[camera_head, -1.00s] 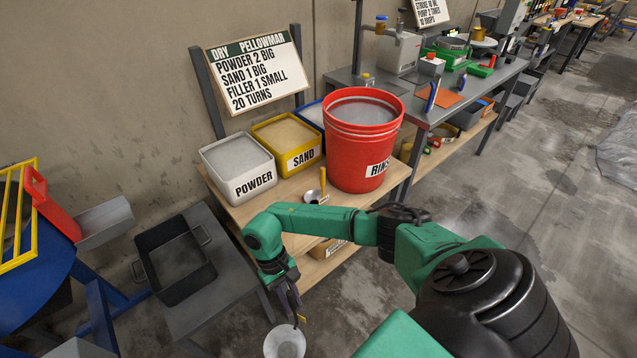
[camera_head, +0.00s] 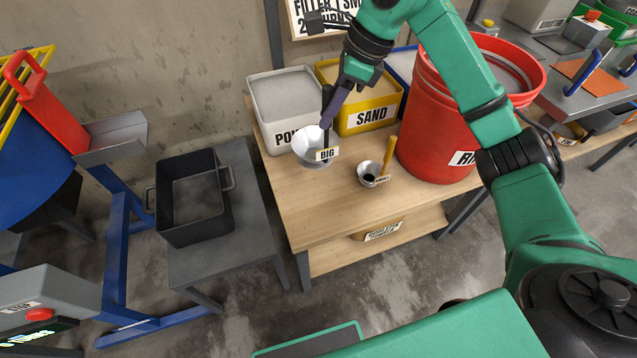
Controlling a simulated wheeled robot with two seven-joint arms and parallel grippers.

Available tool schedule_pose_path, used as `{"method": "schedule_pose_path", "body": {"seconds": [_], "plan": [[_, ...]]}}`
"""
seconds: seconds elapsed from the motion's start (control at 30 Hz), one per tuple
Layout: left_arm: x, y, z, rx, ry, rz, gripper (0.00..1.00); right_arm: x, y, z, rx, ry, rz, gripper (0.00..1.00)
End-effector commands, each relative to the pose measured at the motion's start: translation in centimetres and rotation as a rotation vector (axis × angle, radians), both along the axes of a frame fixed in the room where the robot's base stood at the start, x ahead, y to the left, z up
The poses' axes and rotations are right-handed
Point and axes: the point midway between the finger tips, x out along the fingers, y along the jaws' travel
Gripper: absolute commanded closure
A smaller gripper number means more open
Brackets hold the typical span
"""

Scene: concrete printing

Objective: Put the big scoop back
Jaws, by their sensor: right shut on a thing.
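The big scoop (camera_head: 311,148) is a pale metal cup with a tag reading BIG. My right gripper (camera_head: 327,118) is shut on its handle, and the arm comes in from the right. The scoop is over the left part of the wooden table (camera_head: 310,215), in front of the powder bin; I cannot tell whether it touches the tabletop. The small scoop (camera_head: 369,174), with a yellow handle, is on the table to its right. My left gripper is not in view.
The white powder bin (camera_head: 286,97) and yellow sand bin (camera_head: 364,103) stand at the back of the table. A red rinse bucket (camera_head: 428,130) stands at the right. A black tray (camera_head: 190,215) is on a grey stand at the left. The front of the tabletop is clear.

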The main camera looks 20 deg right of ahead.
Motion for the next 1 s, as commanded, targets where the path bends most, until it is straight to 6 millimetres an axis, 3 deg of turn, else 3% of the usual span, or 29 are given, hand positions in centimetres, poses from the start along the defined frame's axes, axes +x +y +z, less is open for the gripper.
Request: {"method": "schedule_pose_path", "body": {"seconds": [0.2,0.4,0.7,1.0], "plan": [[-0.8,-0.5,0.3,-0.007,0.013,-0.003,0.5,-0.2,0.0,-7.3,0.0,0.009,0.001,1.0],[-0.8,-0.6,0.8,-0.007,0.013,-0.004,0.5,-0.1,0.1,-12.8,0.002,0.004,0.003,1.0],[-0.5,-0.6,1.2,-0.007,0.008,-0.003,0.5,-0.1,0.1,-17.5,0.002,0.001,0.004,1.0],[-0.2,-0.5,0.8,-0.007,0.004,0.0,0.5,0.0,0.1,-18.0,-0.001,-0.001,0.004,1.0]]}}
